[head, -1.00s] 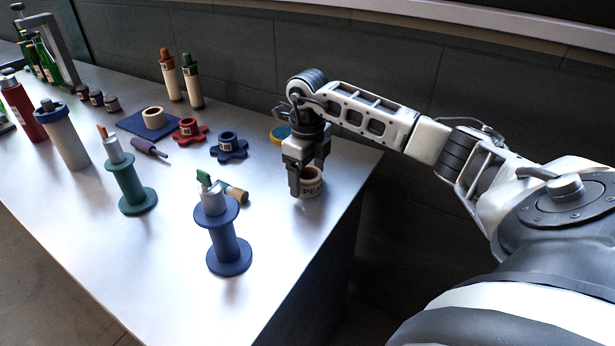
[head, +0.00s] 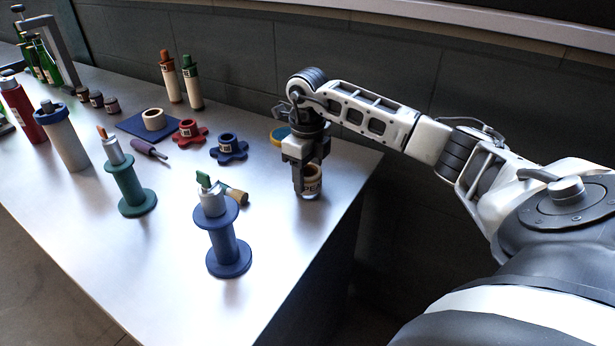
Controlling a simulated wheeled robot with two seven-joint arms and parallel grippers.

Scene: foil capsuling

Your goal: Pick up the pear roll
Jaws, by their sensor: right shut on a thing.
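The fingers and palm hide part of the roll's top and side. The roll is upright, at or very near the table top; I cannot tell whether it touches. My left gripper is not in view.
A blue lobed piece (head: 229,148) and a red one (head: 189,133) are to the left. A blue spool stand (head: 225,243) stands nearer, beside a tan-ended tool (head: 237,197). The front right tabletop is clear.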

